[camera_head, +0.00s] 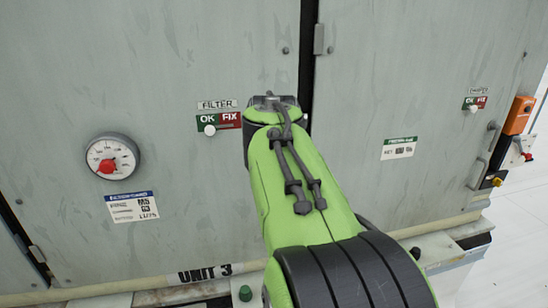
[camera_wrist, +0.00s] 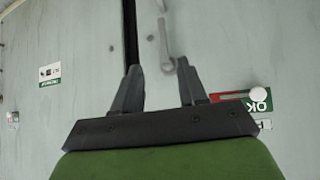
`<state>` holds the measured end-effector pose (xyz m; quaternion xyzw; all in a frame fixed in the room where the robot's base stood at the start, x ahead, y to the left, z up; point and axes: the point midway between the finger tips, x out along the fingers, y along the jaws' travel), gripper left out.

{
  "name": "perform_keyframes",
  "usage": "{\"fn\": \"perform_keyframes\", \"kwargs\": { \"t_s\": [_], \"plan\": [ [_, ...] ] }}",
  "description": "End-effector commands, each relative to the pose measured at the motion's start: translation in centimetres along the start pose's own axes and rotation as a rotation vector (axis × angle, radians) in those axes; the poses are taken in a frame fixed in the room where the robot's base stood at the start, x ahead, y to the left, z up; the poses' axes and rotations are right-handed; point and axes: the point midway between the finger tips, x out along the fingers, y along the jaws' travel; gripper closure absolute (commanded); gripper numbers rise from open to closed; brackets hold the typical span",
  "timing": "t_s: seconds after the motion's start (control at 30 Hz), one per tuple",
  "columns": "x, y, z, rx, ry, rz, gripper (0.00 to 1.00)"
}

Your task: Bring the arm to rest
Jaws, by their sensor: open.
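My green arm reaches up to the grey-green cabinet doors in the head view, and its front end hides my gripper there. In the wrist view my gripper (camera_wrist: 159,68) is open, its two dark fingers pointing at the cabinet front with nothing held. A grey handle (camera_wrist: 165,45) on the door shows just beyond and between the fingertips. I cannot tell how far it is from them. The dark door gap runs beside the left finger. The OK/FIX filter label (camera_head: 219,121) is left of the arm; it also shows inverted, right of the fingers, in the wrist view (camera_wrist: 243,98).
The cabinet (camera_head: 410,70) stands close in front. An orange box (camera_head: 518,115) and a door pull (camera_head: 482,160) are at the right. A base ledge and green button (camera_head: 245,293) lie low. White floor is free at far right.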

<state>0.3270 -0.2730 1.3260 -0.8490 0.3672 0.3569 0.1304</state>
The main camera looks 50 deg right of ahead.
Motion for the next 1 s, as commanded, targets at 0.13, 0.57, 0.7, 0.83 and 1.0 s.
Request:
{"fn": "perform_keyframes", "kwargs": {
  "t_s": [0.13,0.57,0.7,0.83,1.0],
  "plan": [
    [0.1,0.0,0.0,0.0,0.0,0.0,0.58],
    [-1.5,-2.4,2.3,-0.056,-0.022,-0.057,0.58],
    [-6.0,-7.7,11.1,-0.237,-0.099,-0.228,0.58],
    [-9.6,-9.8,21.1,-0.431,-0.184,-0.384,0.58],
    [-11.4,-9.3,29.4,-0.594,-0.254,-0.497,0.58]
  ]
}}
